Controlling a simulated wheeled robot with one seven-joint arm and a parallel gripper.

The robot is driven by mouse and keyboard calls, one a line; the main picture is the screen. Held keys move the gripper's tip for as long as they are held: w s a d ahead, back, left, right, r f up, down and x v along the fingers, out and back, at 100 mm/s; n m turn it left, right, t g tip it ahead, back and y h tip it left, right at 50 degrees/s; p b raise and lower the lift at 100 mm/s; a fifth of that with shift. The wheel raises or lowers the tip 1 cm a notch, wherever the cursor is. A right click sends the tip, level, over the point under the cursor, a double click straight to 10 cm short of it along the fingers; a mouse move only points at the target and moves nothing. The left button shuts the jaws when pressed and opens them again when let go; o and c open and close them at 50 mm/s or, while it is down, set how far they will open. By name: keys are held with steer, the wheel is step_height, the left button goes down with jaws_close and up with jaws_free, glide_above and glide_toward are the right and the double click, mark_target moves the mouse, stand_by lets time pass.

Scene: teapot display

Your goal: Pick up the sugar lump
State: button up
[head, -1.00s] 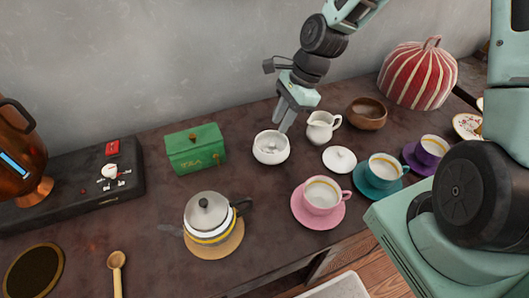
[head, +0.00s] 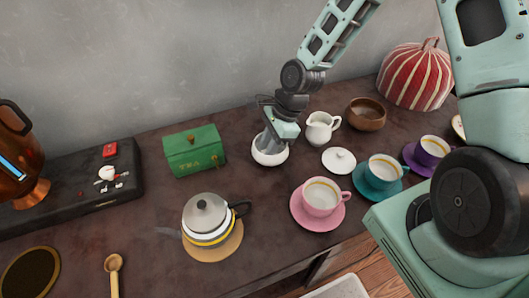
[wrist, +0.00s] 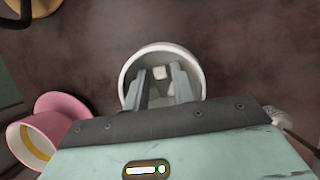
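The white sugar bowl (head: 268,159) stands on the dark table, its lid (head: 339,160) lying to its right. My gripper (head: 272,143) points down into the bowl, hiding its inside from the head view. In the wrist view the round bowl (wrist: 202,82) surrounds both fingers. The fingers of my gripper (wrist: 159,84) are apart. A small white sugar lump (wrist: 159,73) shows between them near the tips, with a gap to the fingers. Something pale also lies lower between the fingers; I cannot tell whether it is another lump.
A cream jug (head: 320,128) stands close right of the bowl. The green tea box (head: 195,150) is to its left, the teapot (head: 207,217) in front on the left. A pink cup (head: 321,195) stands in front on the right; other cups are farther right.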

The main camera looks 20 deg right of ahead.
jaws_close()
step_height(320, 180, up, 10)
steer(key=shift+p, duration=0.4)
stand_by(0.3)
